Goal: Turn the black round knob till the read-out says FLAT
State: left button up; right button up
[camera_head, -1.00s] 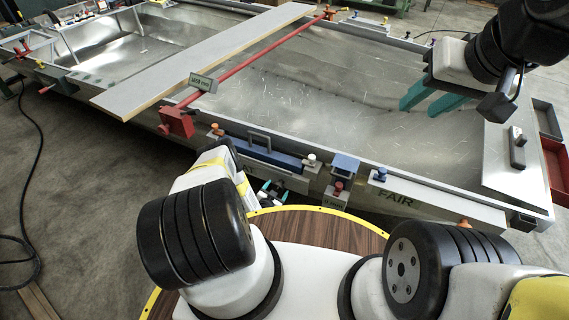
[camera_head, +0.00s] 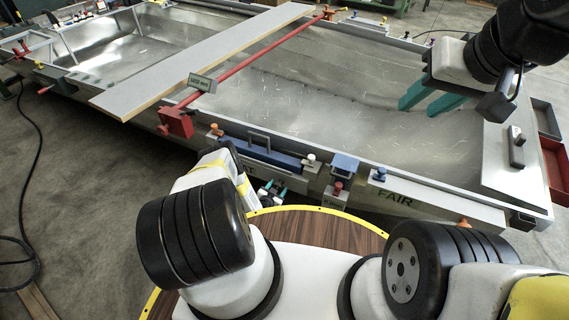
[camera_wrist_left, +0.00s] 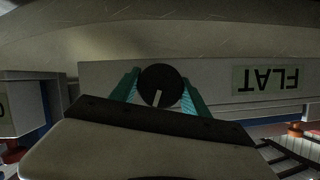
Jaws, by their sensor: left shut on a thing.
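The black round knob (camera_wrist_left: 158,86), with a white pointer line, sits between the two teal fingers of my left gripper (camera_wrist_left: 160,92) in the left wrist view. The fingers are shut on its sides. The pointer runs from the knob's middle toward the bottom of the picture, leaning slightly. A pale panel (camera_wrist_left: 268,79) right of the knob reads FLAT, upside down in this view. In the head view my left gripper (camera_head: 272,190) is low at the hull's near side; the knob cannot be made out there. My right gripper (camera_head: 431,96) is open and empty above the hull's inside.
The metal hull (camera_head: 310,95) fills the middle. A grey board (camera_head: 200,62) and a red bar (camera_head: 255,58) with a small sign cross it. A red knob (camera_head: 338,187) and a panel lettered FAIR (camera_head: 395,198) are on the near side. A cable (camera_head: 35,180) lies on the floor.

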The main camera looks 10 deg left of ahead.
pick_arm(q)
jog(key=shift+n+h, duration=0.3)
jog(key=o, duration=1.3)
jog(key=shift+o, duration=0.2)
jog(key=v, duration=0.8)
jog(key=shift+w, duration=0.1)
